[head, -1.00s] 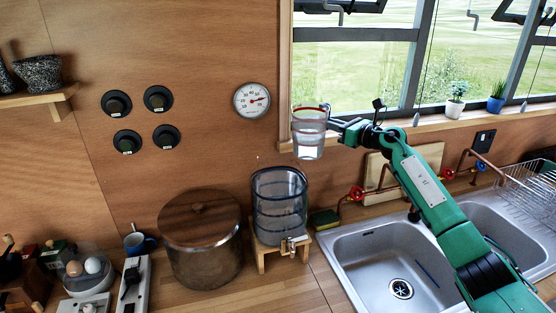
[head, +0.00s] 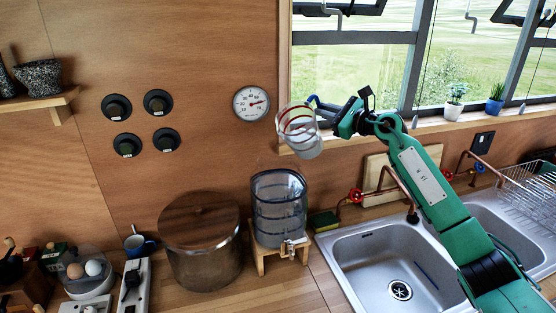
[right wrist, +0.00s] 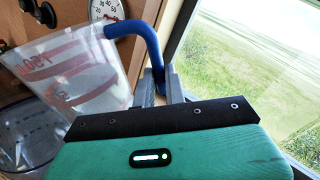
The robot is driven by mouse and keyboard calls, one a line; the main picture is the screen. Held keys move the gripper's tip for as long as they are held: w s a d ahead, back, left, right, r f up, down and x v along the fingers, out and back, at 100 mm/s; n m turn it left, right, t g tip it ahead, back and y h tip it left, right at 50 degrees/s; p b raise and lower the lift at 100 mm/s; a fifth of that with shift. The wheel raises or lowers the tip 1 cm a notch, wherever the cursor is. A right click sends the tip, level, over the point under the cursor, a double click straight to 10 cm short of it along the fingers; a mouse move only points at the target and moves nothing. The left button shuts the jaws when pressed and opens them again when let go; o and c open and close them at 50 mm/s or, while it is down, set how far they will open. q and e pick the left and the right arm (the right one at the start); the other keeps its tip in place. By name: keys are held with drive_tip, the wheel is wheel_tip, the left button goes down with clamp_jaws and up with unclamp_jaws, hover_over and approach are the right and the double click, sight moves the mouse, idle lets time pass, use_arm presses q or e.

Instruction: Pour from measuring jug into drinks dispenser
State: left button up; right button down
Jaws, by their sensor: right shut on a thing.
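The clear measuring jug (head: 299,132) with red markings is held in the air by my right gripper (head: 335,117). The jug is tilted, its mouth leaning to the left, above the drinks dispenser (head: 279,208). In the right wrist view my right gripper (right wrist: 160,88) is shut on the jug's blue handle, and the jug (right wrist: 78,68) shows at the upper left. The dispenser is a clear ribbed cylinder with a metal tap, on a small wooden stand. Its rim shows below the jug in the right wrist view (right wrist: 25,130). No stream of liquid is visible. My left gripper is out of view.
A large wood-lidded pot (head: 200,240) stands left of the dispenser. A sink (head: 385,262) with copper pipes (head: 392,172) is to the right. A wall dial (head: 251,103) and the window frame (head: 284,80) are close behind the jug.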

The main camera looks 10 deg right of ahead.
sight(318, 101)
drive_tip(key=shift+s+a+r+n+p, duration=0.25)
drive_tip(key=shift+a+r+n, duration=0.05)
drive_tip(key=shift+r, duration=0.3)
drive_tip(key=shift+s+a+r+n+p, duration=0.2)
drive_tip(key=shift+a+r+n+p, duration=0.1)
drive_tip(key=shift+r, duration=0.3)
drive_tip(key=shift+s+a+f+n+b, duration=0.1)
drive_tip(key=shift+s+n+b, duration=0.05)
drive_tip(key=shift+n+b, duration=0.15)
drive_tip(key=shift+s+a+r+n, duration=0.3)
drive_tip(key=shift+a+r+n, duration=0.1)
drive_tip(key=shift+n, duration=0.3)
drive_tip(key=shift+s+a+r+n, duration=0.3)
drive_tip(key=shift+s+r+n, duration=0.05)
drive_tip(key=shift+n, duration=0.45)
idle(0.8)
drive_tip(key=w+d+f+m+b, duration=0.1)
drive_tip(key=w+d+f+m, duration=0.4)
drive_tip(key=f+m, duration=0.4)
drive_tip(key=shift+w+d+f+m+b, duration=0.2)
drive_tip(key=shift+d+f+m+b, duration=0.25)
drive_tip(key=shift+m, duration=0.65)
